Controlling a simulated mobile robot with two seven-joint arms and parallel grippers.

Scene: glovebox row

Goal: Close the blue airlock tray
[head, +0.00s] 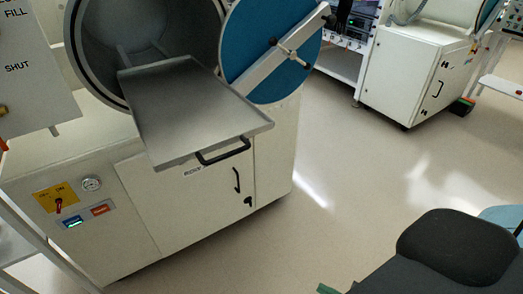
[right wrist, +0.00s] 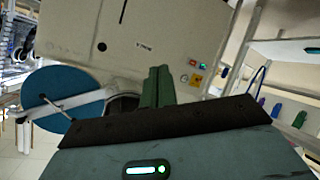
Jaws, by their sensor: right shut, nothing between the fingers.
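The blue airlock has a round blue door (head: 270,48) swung open to the right in the head view. Its grey metal tray (head: 195,110) sticks out of the round chamber mouth (head: 145,35), with a black handle (head: 223,151) on its front edge. My right gripper (head: 327,288) shows only as a green tip at the bottom edge, apart from the tray. In the right wrist view its green fingers (right wrist: 157,87) are shut and empty. The blue door (right wrist: 60,98) is left of them there; I cannot make out the tray. My left gripper is not in view.
The white airlock cabinet (head: 205,215) has a yellow switch panel (head: 57,198) at the left. Another white cabinet (head: 405,75) stands at the back right. The floor (head: 345,160) between is clear. My dark arm parts fill the lower right.

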